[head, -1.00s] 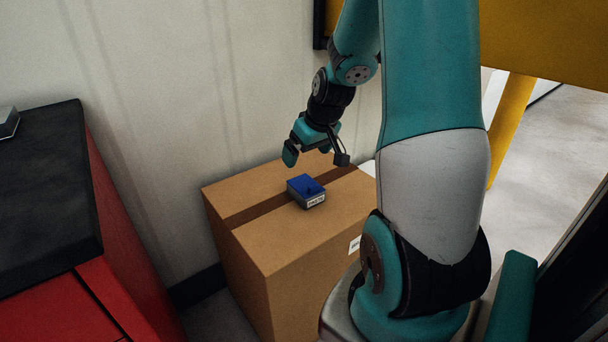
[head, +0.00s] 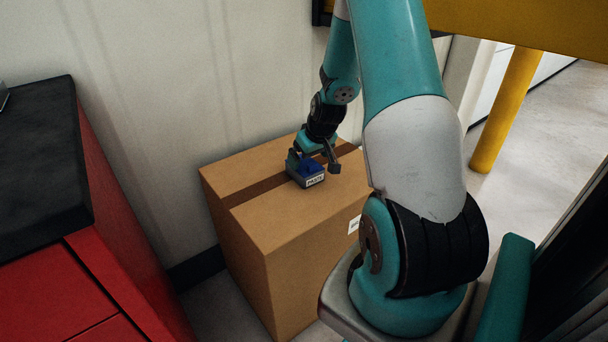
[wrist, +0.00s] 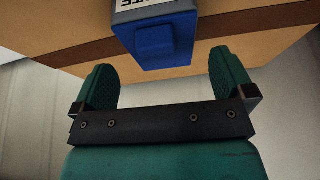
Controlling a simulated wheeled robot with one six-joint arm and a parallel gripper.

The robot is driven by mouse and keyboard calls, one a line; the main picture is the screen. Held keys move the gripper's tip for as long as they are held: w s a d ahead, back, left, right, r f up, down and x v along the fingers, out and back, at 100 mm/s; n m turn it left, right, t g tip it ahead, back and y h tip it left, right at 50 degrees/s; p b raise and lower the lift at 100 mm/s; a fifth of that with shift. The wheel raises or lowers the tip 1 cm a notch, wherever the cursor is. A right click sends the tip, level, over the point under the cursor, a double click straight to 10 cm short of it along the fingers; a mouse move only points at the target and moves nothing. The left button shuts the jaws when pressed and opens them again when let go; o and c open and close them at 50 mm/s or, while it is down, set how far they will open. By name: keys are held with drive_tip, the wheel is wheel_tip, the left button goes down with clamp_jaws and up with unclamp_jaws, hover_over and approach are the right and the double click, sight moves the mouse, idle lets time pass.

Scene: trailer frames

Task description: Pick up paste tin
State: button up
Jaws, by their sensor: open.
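The paste tin (head: 308,176) is a small grey box with a blue top and a white label. It sits on top of the cardboard box (head: 262,225), on or beside the brown tape strip. In the wrist view the blue tin (wrist: 156,42) is at the top centre, ahead of the fingertips. My gripper (head: 310,160) is low over the tin in the head view and partly covers its far side. In the wrist view my gripper's two green fingers (wrist: 166,75) are spread apart, with the tin in line with the gap between them.
A red cabinet (head: 120,235) with a black top (head: 40,150) stands at the left. A pale wall (head: 190,70) rises close behind the box. A yellow post (head: 507,110) stands at the right. The box top around the tin is clear.

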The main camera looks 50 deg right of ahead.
sight(305, 164)
drive_tip(key=b+x, duration=0.1)
drive_tip(key=x, duration=0.3)
drive_tip(key=shift+w+f, duration=0.1)
drive_tip(key=shift+w, duration=0.05)
drive_tip(key=c, duration=1)
